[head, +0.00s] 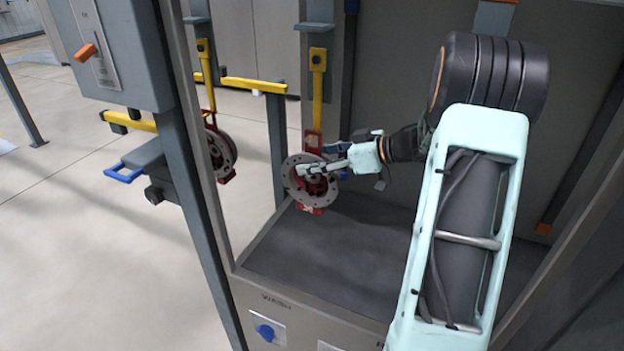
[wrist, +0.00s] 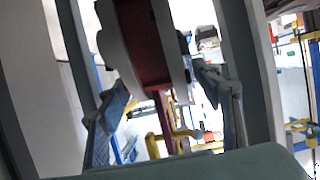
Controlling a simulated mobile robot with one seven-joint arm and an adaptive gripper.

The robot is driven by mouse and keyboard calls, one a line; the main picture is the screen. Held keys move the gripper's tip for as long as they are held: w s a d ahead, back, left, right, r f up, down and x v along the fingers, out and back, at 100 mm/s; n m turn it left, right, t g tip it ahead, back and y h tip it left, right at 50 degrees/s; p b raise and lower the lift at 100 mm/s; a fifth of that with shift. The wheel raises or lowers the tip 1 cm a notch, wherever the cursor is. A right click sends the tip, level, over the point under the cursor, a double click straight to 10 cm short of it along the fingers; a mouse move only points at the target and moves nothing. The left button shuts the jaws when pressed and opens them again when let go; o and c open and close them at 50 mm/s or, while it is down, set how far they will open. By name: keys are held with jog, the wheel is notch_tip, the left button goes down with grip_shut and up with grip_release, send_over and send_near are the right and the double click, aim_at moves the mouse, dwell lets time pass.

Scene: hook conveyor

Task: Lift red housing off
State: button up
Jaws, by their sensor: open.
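The red housing (head: 311,187) with a round grey flange hangs at the end of a yellow hook hanger (head: 318,75), inside the grey booth. In the wrist view its dark red body (wrist: 143,45) and pale discs fill the upper middle, tilted in the picture. My gripper (head: 322,160) reaches in from the right at the flange. In the wrist view my gripper (wrist: 165,88) is open, with one finger on either side of the housing. I cannot tell whether the fingers touch it. Part of the housing is hidden behind the fingers in the head view.
A second, similar housing (head: 220,150) hangs on another yellow hanger to the left, beyond the booth post. The booth's dark floor (head: 345,245) is bare below. A grey control box (head: 118,50) and post stand on the left. A yellow rail (head: 253,84) runs behind.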

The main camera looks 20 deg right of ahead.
aim_at(295, 159)
jog(key=x, duration=0.6)
jog(key=shift+w+r, duration=0.1)
jog(key=shift+r, duration=0.05)
grip_shut()
jog(key=shift+w+r, duration=0.1)
jog(key=shift+r, duration=0.15)
